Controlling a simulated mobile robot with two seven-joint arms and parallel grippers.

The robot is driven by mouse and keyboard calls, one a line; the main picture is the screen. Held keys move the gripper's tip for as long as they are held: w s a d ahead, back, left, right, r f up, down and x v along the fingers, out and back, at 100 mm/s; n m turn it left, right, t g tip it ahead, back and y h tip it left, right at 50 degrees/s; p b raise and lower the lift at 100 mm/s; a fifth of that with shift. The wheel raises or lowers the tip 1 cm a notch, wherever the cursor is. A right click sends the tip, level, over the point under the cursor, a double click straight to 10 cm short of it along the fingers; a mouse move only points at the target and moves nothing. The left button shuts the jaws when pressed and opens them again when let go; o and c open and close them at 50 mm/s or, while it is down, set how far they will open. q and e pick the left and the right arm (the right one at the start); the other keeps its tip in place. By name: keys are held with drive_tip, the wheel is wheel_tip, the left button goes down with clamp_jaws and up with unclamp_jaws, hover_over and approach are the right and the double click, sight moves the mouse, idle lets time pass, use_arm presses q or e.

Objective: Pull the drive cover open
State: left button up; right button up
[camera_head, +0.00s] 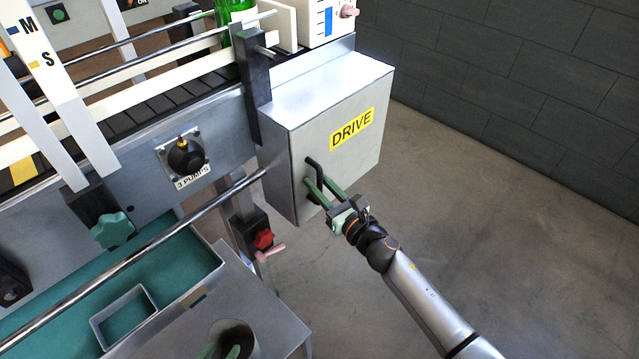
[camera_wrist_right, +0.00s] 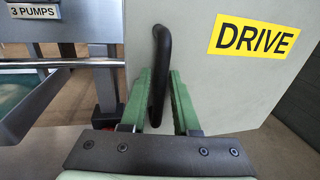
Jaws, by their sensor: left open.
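The drive cover (camera_head: 345,150) is the grey front face of a metal box, with a yellow DRIVE label; it looks shut, flush with the box. It also fills the right wrist view (camera_wrist_right: 225,80). A black bar handle (camera_head: 313,168) stands upright near its left edge. My right gripper (camera_head: 322,188) is at this handle. In the right wrist view its green fingers (camera_wrist_right: 160,95) lie on either side of the handle (camera_wrist_right: 161,60), open, with a gap to the right finger.
A conveyor (camera_head: 190,95) with rails and a green bottle (camera_head: 238,25) runs left of the box. A 3 PUMPS knob (camera_head: 186,155), a red knob (camera_head: 264,239) and a teal tray (camera_head: 190,255) are nearby. Bare floor (camera_head: 500,220) lies right of the box.

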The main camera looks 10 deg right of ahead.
clamp_jaws()
idle(1.2)
